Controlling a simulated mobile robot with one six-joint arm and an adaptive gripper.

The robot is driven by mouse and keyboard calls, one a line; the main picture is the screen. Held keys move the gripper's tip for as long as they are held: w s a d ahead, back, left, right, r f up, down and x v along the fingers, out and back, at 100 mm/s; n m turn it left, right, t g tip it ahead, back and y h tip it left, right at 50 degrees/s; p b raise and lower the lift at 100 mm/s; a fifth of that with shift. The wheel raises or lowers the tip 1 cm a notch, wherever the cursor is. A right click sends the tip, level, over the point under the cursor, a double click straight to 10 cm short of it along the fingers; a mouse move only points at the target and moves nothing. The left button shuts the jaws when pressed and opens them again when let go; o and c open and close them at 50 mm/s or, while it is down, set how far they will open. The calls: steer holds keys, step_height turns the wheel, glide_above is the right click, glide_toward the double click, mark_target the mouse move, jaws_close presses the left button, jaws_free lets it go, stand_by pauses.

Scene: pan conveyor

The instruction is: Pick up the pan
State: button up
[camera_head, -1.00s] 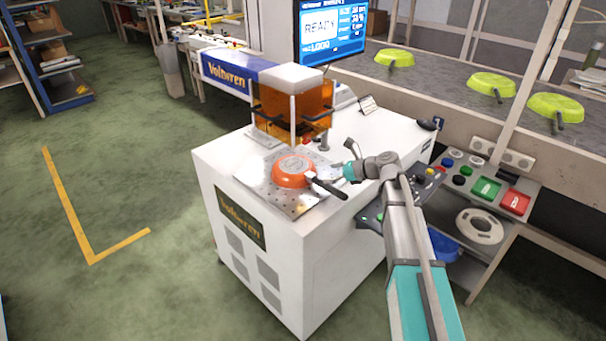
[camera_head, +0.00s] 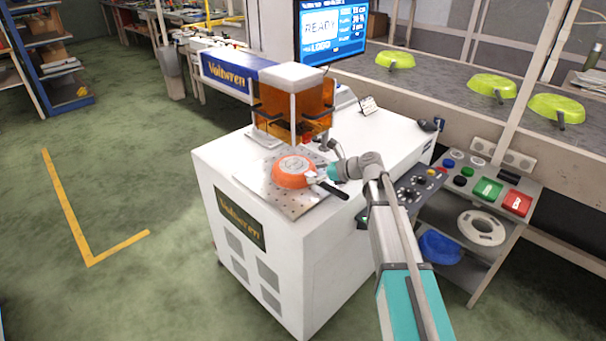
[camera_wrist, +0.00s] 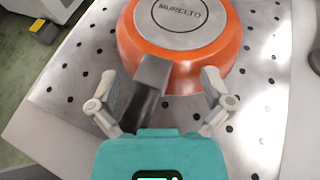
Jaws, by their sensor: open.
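The orange pan (camera_head: 294,172) lies upside down on a perforated metal plate (camera_head: 262,190) on top of the white machine. Its grey base faces up, and its dark handle (camera_head: 330,189) points toward the lower right. In the wrist view the pan (camera_wrist: 182,62) fills the top middle, with "MURELTO" on its base. The handle (camera_wrist: 150,88) runs down from the rim toward my gripper. My gripper (camera_wrist: 168,88) is open, with one finger on either side of the handle and a gap on the right. The lower end of the handle is hidden behind the gripper's teal body.
An orange-tinted guarded unit (camera_head: 292,108) stands behind the plate, with a screen (camera_head: 331,30) reading "READY" above. A button panel (camera_head: 484,186) is to the right. Several green pans (camera_head: 491,86) lie on the conveyor (camera_head: 440,88).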

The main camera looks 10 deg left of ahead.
mark_target(314, 173)
jaws_close()
stand_by(0.6)
steer(key=shift+r, duration=0.25)
step_height(314, 173, up, 3)
steer(key=p, duration=0.3)
steer(key=shift+r+p, duration=0.15)
steer(key=shift+p, duration=0.25)
steer(key=s+d, duration=0.2)
steer(key=d, duration=0.6)
steer(key=s+d, duration=0.2)
steer(key=d, duration=0.7)
steer(key=shift+s+d, duration=0.25)
steer(key=shift+s, duration=0.05)
